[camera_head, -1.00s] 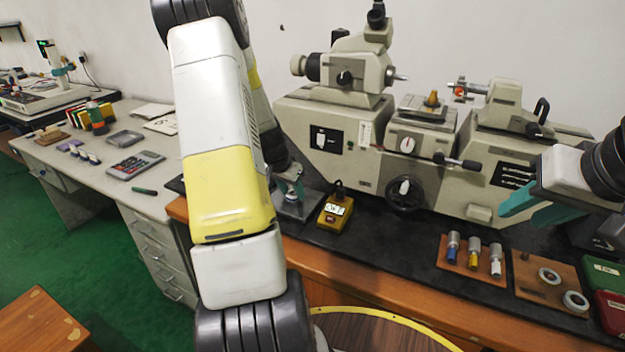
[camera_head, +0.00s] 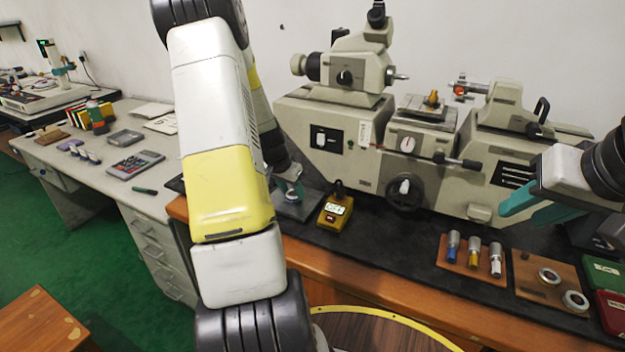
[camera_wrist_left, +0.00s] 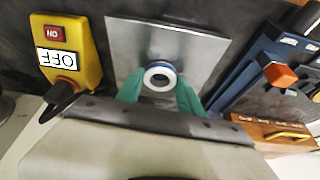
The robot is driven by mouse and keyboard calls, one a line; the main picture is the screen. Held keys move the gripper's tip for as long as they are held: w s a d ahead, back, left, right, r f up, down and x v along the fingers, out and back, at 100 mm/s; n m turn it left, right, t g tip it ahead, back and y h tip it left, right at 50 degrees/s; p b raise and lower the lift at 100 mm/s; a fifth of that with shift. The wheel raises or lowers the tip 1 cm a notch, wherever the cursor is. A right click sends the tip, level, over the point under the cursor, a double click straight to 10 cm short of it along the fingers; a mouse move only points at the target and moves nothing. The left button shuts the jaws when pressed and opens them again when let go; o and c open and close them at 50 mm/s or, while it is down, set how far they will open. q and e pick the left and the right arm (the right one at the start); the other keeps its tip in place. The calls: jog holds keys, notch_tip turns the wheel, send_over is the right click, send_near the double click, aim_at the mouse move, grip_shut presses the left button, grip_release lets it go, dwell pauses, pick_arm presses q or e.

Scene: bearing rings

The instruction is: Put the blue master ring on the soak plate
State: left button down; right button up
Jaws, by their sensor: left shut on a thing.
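The blue master ring (camera_wrist_left: 160,77) shows in the left wrist view as a pale ring with a blue rim. My left gripper (camera_wrist_left: 159,91) is shut on it, with one teal finger on each side. The ring is over the bare metal soak plate (camera_wrist_left: 128,38); I cannot tell whether it touches. In the head view my left gripper (camera_head: 290,183) is low over the soak plate (camera_head: 306,211), and the ring is hard to make out. My right gripper (camera_head: 535,206) has its teal fingers apart and empty, at the right above the bench.
A large measuring machine (camera_head: 330,135) stands behind. Plug gauges on a wooden board (camera_head: 471,262), rings on another board (camera_head: 540,287) and green and red boxes (camera_head: 606,275) are further right.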

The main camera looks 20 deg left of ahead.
pick_arm(q)
jog(key=shift+f, duration=0.15)
jog(key=c, duration=0.7)
grip_release()
jog(key=shift+o, duration=0.2)
notch_tip(320, 180, up, 8)
jog(key=shift+r, duration=0.25)
